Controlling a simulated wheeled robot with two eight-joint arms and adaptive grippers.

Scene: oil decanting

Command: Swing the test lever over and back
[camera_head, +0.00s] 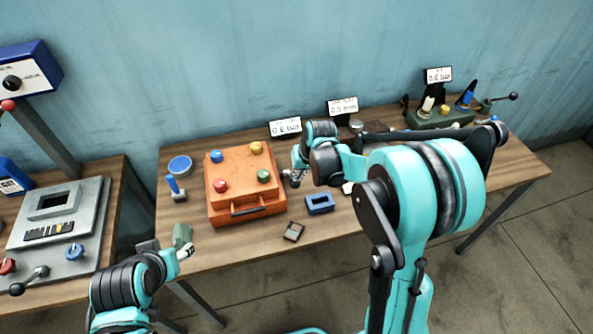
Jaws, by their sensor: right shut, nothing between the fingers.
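Several levers are in view, and I cannot tell which one is the test lever. A black-knobbed lever (500,98) sticks out to the right from a dark green fixture (440,118) at the table's far right. Another black-knobbed lever (30,280) is on the grey panel (88,222) at the left. My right gripper (292,180) is shut and empty, beside the right edge of the orange case (233,207), apart from both levers. My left gripper (187,250) is near the table's front left edge; its fingers are too small to read.
The orange case has several coloured knobs on top. A blue tray (320,204) and a small dark device (293,231) lie in front of my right gripper. A blue-handled item (175,188) and a round blue-topped dish (180,166) stand left of the case. My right arm hides the table's middle right.

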